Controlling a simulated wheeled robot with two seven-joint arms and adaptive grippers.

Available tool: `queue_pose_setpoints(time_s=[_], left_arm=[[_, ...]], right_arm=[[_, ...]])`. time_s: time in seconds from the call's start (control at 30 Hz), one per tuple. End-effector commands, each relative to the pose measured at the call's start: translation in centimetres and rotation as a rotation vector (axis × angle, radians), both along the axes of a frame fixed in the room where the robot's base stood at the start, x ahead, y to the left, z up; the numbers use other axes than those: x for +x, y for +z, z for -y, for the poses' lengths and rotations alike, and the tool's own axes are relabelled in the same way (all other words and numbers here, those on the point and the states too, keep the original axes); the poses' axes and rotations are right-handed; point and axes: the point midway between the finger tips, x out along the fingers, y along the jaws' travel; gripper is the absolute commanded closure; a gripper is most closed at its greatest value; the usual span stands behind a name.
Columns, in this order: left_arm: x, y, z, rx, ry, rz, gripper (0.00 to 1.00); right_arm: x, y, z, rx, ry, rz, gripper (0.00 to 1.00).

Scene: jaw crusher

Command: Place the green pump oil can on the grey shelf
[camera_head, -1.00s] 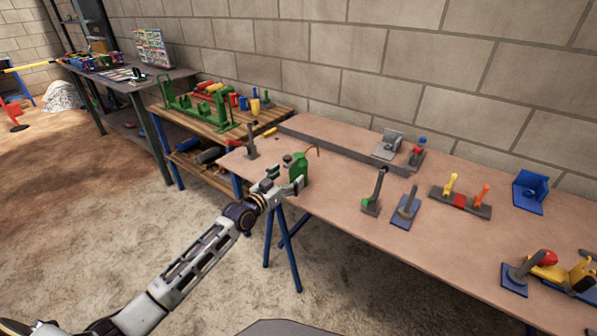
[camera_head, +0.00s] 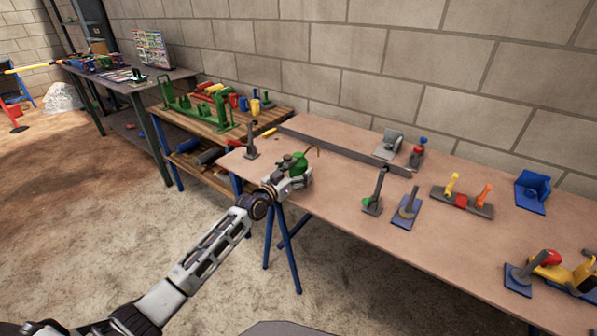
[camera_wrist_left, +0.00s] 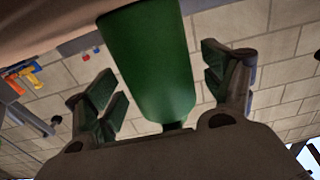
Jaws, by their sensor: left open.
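The green pump oil can (camera_head: 301,162), with a thin curved spout, stands near the left front edge of the brown table (camera_head: 330,205). My left gripper (camera_head: 296,175) is at the can and hides its lower part. In the left wrist view the can's green body (camera_wrist_left: 150,60) shows between the two spread fingers of the left gripper (camera_wrist_left: 163,80), with gaps on both sides. The gripper is open. My right gripper is not in view. A tall dark grey rack (camera_head: 86,25) stands at the back left; I cannot tell if it is the grey shelf.
Tools on bases stand to the right, including a dark lever (camera_head: 376,190) and a blue-based one (camera_head: 407,208). A small dark stand (camera_head: 251,140) is left of the can. A wooden bench (camera_head: 215,135) and a dark table (camera_head: 130,77) stand further left.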

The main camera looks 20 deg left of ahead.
Motion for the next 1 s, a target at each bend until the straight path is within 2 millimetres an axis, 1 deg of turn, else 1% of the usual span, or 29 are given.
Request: queue_pose_setpoints(time_s=[0.27,0.77,1.0], left_arm=[[-0.03,0.0,-0.01,0.0,0.0,0.0,0.17],[-0.01,0.15,-0.04,0.0,0.0,0.003,0.82],[-0.01,0.18,-0.04,0.0,0.0,0.003,0.82]], right_arm=[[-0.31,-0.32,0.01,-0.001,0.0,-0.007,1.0],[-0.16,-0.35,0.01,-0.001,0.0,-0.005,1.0],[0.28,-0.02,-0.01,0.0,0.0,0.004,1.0]])
